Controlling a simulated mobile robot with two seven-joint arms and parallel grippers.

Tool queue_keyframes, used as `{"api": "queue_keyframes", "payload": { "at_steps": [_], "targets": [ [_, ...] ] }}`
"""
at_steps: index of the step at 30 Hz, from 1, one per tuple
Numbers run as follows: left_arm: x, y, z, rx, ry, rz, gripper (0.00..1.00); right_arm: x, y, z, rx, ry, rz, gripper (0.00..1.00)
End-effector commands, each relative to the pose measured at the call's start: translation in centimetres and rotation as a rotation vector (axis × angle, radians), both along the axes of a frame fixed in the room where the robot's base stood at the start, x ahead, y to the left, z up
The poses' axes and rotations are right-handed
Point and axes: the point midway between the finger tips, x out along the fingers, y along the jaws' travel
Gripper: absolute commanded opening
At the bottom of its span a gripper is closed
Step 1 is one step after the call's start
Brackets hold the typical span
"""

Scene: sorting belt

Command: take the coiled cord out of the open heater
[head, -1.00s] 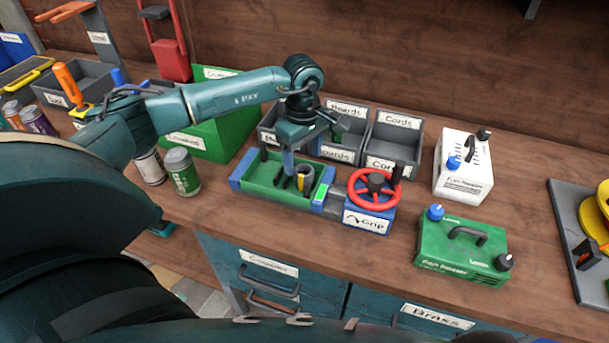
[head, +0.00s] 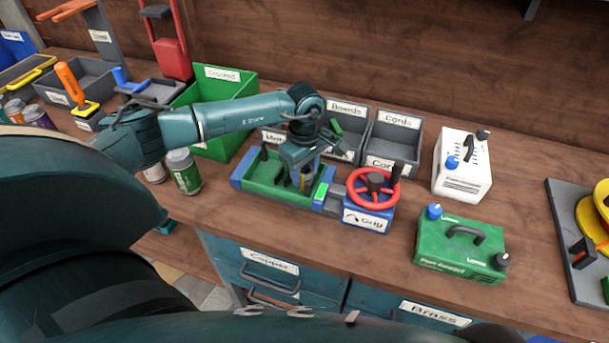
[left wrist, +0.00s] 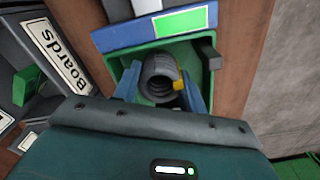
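The coiled cord (left wrist: 158,76) is a dark grey coil with a yellow tab. It lies in the open green housing (head: 262,176), which I take for the heater, between the blue jaws of the vise. In the head view my gripper mostly hides the coil. My left gripper (head: 303,182) points down into the housing. In the left wrist view its blue fingers (left wrist: 160,88) stand on either side of the coil and look open; whether they touch it is hard to tell. My right gripper is not in view.
The vise has a red handwheel (head: 373,187) at its right. Behind stand grey bins, one labelled Cords (head: 418,150), and a green crate (head: 244,92). A green heater (head: 460,250) and a white heater (head: 462,172) stand closed at the right. A can (head: 185,172) stands left of the vise.

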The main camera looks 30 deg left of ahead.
Motion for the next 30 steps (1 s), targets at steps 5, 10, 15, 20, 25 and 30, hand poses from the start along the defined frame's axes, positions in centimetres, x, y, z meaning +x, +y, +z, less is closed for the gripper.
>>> {"api": "queue_keyframes", "payload": {
  "at_steps": [5, 10, 15, 20, 25, 30],
  "targets": [
    [0.0, 0.0, 0.0, 0.0, 0.0, 0.0, 0.26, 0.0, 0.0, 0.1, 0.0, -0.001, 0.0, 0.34],
    [0.0, 0.0, 0.1, 0.0, -0.001, 0.0, 0.18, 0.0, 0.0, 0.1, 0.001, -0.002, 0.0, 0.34],
    [0.0, 0.0, 0.2, 0.0, -0.001, 0.0, 0.18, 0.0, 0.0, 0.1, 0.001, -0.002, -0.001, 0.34],
    [0.1, 0.0, 1.9, -0.001, -0.005, -0.001, 0.18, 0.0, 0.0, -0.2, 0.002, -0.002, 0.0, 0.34],
    [0.1, 0.1, 5.4, 0.001, -0.006, 0.0, 0.18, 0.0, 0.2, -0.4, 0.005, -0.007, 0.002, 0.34],
    [0.1, 0.0, 8.4, 0.0, -0.004, 0.0, 0.18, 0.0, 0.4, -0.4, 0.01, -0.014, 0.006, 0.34]
  ]
}}
